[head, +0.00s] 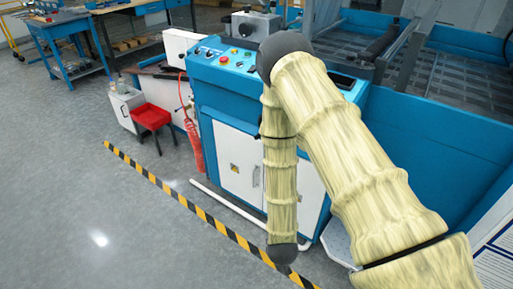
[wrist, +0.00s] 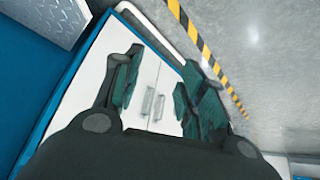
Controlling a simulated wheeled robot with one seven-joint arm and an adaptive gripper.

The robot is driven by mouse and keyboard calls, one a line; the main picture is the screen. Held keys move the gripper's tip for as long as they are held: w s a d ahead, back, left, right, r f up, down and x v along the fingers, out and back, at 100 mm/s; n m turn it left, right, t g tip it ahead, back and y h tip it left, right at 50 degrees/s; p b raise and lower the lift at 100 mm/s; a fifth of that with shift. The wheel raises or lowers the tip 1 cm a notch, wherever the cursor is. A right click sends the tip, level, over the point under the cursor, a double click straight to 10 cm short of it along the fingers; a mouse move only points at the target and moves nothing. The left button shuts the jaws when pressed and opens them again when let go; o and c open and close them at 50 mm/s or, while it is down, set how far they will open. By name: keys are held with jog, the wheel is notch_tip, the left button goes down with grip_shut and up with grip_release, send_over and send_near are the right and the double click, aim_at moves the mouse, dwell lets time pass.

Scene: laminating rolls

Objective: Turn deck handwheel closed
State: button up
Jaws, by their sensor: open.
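I cannot make out a handwheel in either view; my arm covers part of the machine in the head view. My gripper (wrist: 160,78) shows in the wrist view with its two dark green finger pads spread apart and nothing between them. It faces the white cabinet doors (wrist: 152,98) of the machine, whose two handles show between the fingers. In the head view my arm hangs in front of the same doors (head: 238,165), and the gripper itself cannot be made out.
The blue control console (head: 225,62) with buttons stands above the doors. A blue machine bed (head: 425,135) lies to the right. A red stool (head: 151,117) stands at left. A yellow-black floor stripe (head: 190,204) runs along the front, with open grey floor beyond.

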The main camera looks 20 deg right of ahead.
jog(key=w+f+m+t+h+b, duration=0.15)
jog(key=w+b, duration=0.25)
jog(key=w, duration=0.6)
jog(key=m+t+h+b, duration=0.4)
jog(key=m+h+b, duration=0.85)
jog(key=b, duration=0.75)
send_near(256, 138)
jog(key=r+m+y, duration=0.1)
jog(key=m+y, duration=0.1)
jog(key=b+x, duration=0.2)
jog(key=x, duration=0.8)
jog(key=shift+d+r+b, duration=0.1)
jog(key=shift+d+b, duration=0.2)
grip_shut()
